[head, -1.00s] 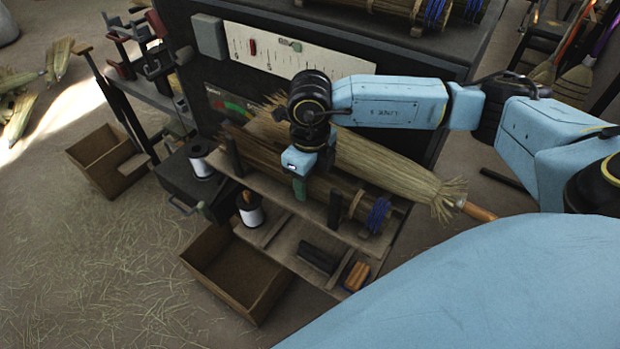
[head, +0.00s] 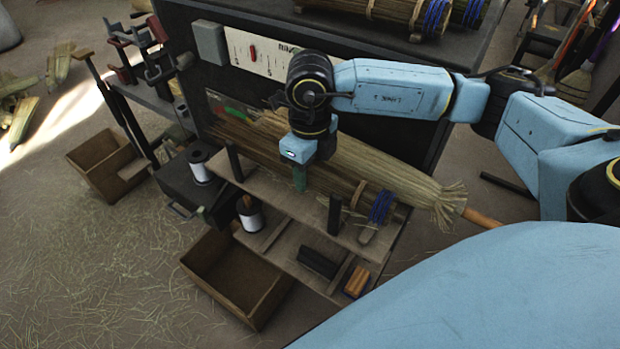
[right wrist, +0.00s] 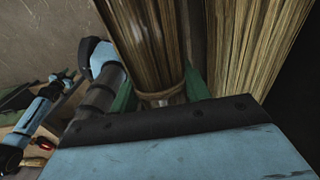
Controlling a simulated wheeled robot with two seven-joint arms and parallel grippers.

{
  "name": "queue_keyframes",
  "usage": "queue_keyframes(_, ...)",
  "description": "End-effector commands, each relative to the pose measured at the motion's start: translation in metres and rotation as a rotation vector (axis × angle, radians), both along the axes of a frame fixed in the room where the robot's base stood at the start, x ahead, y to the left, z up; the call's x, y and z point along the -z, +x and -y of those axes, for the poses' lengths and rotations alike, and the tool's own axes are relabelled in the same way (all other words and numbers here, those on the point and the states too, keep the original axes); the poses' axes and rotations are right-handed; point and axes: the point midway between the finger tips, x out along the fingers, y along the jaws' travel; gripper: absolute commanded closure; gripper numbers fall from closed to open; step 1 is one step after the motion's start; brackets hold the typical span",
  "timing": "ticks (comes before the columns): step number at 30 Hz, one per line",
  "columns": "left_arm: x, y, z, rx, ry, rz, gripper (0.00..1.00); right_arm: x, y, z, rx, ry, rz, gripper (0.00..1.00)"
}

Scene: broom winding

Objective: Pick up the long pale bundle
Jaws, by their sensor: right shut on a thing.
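The long pale bundle (head: 375,165) lies slanting at the back of the bench, with a frayed right end and an orange-brown handle (head: 483,218). A darker brown straw bundle (head: 325,185) with blue binding (head: 381,207) is in front of it. My right gripper (head: 300,178) is shut on the darker bundle near its middle. In the right wrist view, the green fingers (right wrist: 158,95) lie on both sides of this bundle (right wrist: 147,45), by a tie band. The pale bundle (right wrist: 258,45) is beside it, outside the fingers.
Dark upright posts (head: 335,214) stand at the bench's front edge. Thread spools (head: 250,214) are at the left and an open wooden box (head: 225,280) below. A dark cabinet with a white panel (head: 262,52) rises behind. More blue-bound bundles (head: 410,14) lie on top.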

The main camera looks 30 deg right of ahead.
Motion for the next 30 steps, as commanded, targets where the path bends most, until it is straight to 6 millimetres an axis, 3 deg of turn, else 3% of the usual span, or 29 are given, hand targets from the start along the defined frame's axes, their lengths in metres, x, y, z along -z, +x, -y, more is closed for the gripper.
queue_keyframes(9, -0.004, 0.0, 0.0, 0.0, 0.0, 0.0, 0.64, -0.08, 0.001, 0.0, -0.001, 0.0, 0.006, 0.77)
queue_keyframes(15, -0.005, 0.0, 0.0, 0.0, 0.0, -0.001, 0.64, -0.119, 0.001, 0.0, -0.001, 0.002, 0.004, 0.77)
queue_keyframes(21, -0.006, 0.0, 0.0, 0.0, 0.0, -0.001, 0.64, -0.136, 0.0, 0.0, 0.001, 0.0, 0.001, 0.77)
queue_keyframes(30, -0.006, 0.0, 0.0, 0.0, 0.001, -0.001, 0.64, -0.138, 0.0, 0.0, 0.001, 0.0, 0.0, 0.77)
